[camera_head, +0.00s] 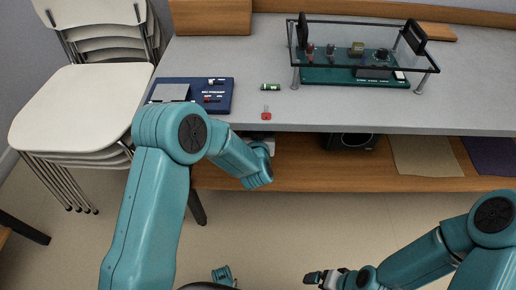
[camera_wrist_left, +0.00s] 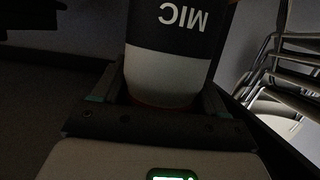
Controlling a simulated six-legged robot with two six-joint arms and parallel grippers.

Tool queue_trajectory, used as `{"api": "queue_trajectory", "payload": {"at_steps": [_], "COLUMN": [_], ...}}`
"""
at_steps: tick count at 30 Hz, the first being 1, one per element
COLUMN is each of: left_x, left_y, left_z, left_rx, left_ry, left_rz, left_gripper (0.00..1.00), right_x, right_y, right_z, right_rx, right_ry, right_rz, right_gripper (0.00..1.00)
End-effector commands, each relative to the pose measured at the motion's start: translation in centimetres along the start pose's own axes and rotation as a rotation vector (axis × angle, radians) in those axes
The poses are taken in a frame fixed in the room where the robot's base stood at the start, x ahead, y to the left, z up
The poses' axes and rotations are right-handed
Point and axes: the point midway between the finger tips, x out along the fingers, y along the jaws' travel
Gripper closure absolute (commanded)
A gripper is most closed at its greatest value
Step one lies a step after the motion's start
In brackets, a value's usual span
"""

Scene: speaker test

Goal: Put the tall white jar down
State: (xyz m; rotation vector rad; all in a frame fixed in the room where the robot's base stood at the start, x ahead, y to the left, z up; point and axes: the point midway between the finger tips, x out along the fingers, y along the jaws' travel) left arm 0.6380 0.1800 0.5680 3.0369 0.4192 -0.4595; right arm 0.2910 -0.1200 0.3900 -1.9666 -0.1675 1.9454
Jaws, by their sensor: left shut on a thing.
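The tall white jar (camera_wrist_left: 165,75) fills the upper middle of the left wrist view. It has a black band with the letters MIC, which read upside down there. My left gripper (camera_wrist_left: 160,98) is shut on it, one finger on each side. In the head view my left arm reaches to the table's front edge; its gripper and the jar are hidden behind the wrist, so I cannot tell whether the jar touches anything. My right gripper (camera_head: 314,277) is low at the bottom of the head view, apart from the table. Its finger gap is too small to judge.
The grey table (camera_head: 460,85) bears a blue panel (camera_head: 222,95), a green battery (camera_head: 270,87), a small red part (camera_head: 266,115) and a glass-topped rack (camera_head: 360,75). Below is a wooden shelf (camera_head: 320,178) with a black device (camera_head: 352,141) and mats. Stacked chairs (camera_head: 80,100) stand left.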

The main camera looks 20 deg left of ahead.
Motion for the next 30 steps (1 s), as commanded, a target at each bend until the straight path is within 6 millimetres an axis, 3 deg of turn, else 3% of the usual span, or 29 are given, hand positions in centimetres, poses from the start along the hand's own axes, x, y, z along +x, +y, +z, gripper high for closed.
{"api": "queue_trajectory", "payload": {"at_steps": [3,8,17,29,30], "left_x": [1.9,2.8,3.8,3.8,3.8], "left_y": [0.0,0.0,0.0,0.0,0.0], "left_z": [-0.8,-1.1,2.2,2.5,2.9], "left_rx": [-0.002,-0.001,0.000,-0.001,0.000], "left_ry": [0.010,0.009,0.007,0.008,-0.001], "left_rz": [-0.002,-0.001,0.000,0.000,0.000], "left_gripper": [1.00,1.00,1.00,1.00,0.21], "right_x": [0.4,0.5,1.8,2.0,2.0], "right_y": [0.1,0.2,0.8,1.0,1.0], "right_z": [0.0,0.0,-0.3,-0.4,-0.4], "right_rx": [0.000,0.000,0.008,0.010,0.010], "right_ry": [0.000,0.000,0.007,0.010,0.010], "right_rz": [0.000,0.000,0.001,0.001,0.001], "right_gripper": [0.06,0.06,0.06,0.06,0.06]}}
